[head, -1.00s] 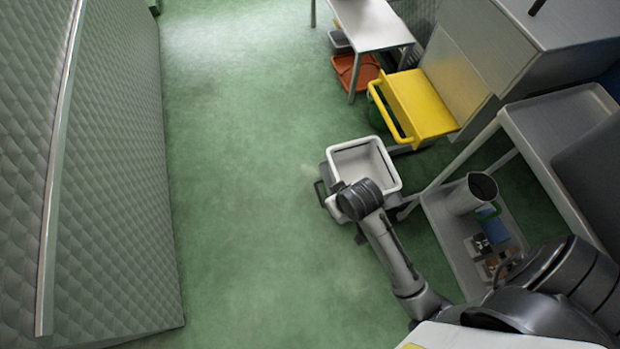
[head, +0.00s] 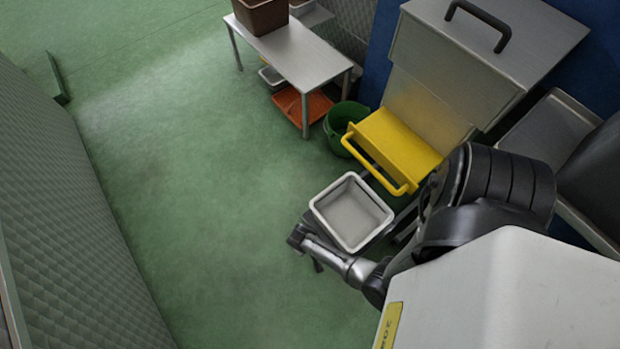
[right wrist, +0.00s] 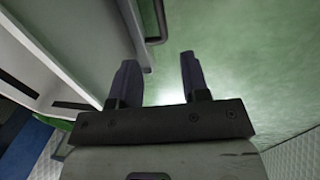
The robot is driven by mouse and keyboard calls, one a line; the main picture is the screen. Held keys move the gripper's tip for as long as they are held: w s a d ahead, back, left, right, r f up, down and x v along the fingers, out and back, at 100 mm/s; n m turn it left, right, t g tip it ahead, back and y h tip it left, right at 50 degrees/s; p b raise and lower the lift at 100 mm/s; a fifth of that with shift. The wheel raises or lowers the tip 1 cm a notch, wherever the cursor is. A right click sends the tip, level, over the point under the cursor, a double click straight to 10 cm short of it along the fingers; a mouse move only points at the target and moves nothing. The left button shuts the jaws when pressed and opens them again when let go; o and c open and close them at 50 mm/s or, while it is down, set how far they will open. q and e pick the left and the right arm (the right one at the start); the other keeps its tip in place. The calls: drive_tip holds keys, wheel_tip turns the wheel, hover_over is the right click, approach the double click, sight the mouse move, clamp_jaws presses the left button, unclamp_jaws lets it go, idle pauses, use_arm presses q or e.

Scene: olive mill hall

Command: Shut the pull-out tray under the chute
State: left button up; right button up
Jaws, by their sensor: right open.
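The yellow tray (head: 400,146) with a yellow bar handle sticks out below the sloping metal chute front (head: 428,105) in the head view. It stands pulled out, its handle side toward the lower left. My right gripper is low at the near left side of a white bin in the head view, where its fingers are hard to make out. It is apart from the yellow tray. In the right wrist view the right gripper (right wrist: 158,68) is open, with nothing between its two fingers. My left gripper is not in view.
The white bin (head: 318,208) stands on a dark low support in front of the yellow tray. A green bucket (head: 338,142) stands beside the tray. A metal table (head: 290,55) is behind, with an orange tray (head: 303,106) beneath. Green floor (head: 200,180) is clear at left.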

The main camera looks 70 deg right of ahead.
drive_tip(key=f+b, duration=0.3)
drive_tip(key=f, duration=0.1)
drive_tip(key=d+f+b, duration=0.1)
drive_tip(key=f+b, duration=0.2)
drive_tip(key=f, duration=0.1)
drive_tip(key=s+d+f+b, duration=0.1)
drive_tip(key=f+b, duration=0.1)
drive_tip(key=f, duration=0.1)
drive_tip(key=shift+s+f+b, duration=0.1)
drive_tip(key=shift+f+b, duration=0.3)
drive_tip(key=shift+d+f+b, duration=0.2)
drive_tip(key=shift+f+b, duration=0.25)
drive_tip(key=shift+f, duration=0.2)
clamp_jaws()
